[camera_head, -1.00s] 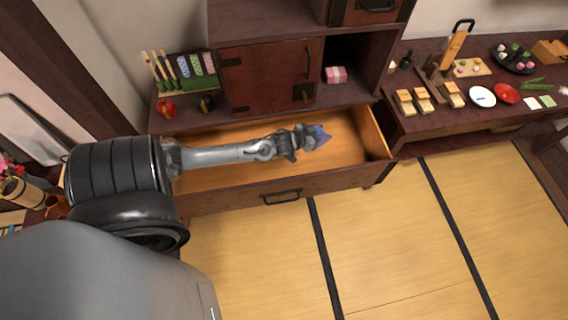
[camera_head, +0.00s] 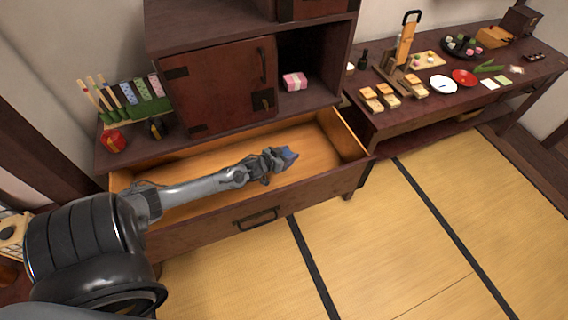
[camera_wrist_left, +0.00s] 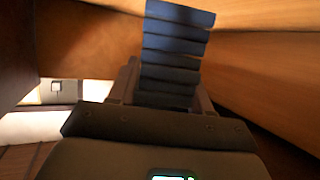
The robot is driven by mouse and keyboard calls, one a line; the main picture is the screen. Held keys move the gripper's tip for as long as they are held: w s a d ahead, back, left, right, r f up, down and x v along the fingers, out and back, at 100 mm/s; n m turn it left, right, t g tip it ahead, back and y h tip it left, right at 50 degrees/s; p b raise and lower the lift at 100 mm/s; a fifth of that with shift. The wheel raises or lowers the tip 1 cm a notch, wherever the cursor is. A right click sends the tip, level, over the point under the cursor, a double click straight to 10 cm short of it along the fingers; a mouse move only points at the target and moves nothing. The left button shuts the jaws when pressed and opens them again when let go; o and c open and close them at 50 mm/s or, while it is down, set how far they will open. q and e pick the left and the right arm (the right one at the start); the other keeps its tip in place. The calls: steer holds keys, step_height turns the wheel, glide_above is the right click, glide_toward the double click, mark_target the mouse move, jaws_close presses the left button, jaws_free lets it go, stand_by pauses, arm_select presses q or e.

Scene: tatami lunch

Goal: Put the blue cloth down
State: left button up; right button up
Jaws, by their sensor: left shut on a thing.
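My left gripper (camera_head: 277,163) is shut on the blue cloth (camera_head: 289,154), over the open drawer (camera_head: 310,150) of the dark wooden cabinet. Only a small blue part of the cloth sticks out past the fingertips in the head view. In the left wrist view the cloth (camera_wrist_left: 176,45) rises from between the fingers as a folded dark blue strip, with wooden drawer walls around it. I cannot tell whether the cloth touches the drawer floor. The right gripper is not in view.
The drawer's inside looks otherwise empty. Its front panel (camera_head: 300,203) stands between the gripper and the tatami floor (camera_head: 390,240). A pink striped bundle (camera_head: 294,81) sits in the cabinet's open shelf. A red apple-like object (camera_head: 113,142) stands on the cabinet ledge. A low table (camera_head: 420,113) with food is at right.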

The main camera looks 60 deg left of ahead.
arm_select(q)
steer(key=shift+f+b, duration=0.8)
steer(key=shift+f, duration=1.3)
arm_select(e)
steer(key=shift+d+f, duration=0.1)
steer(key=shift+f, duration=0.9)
arm_select(q)
steer(key=o, duration=1)
steer(key=shift+f, duration=0.15)
steer(key=shift+o, duration=0.2)
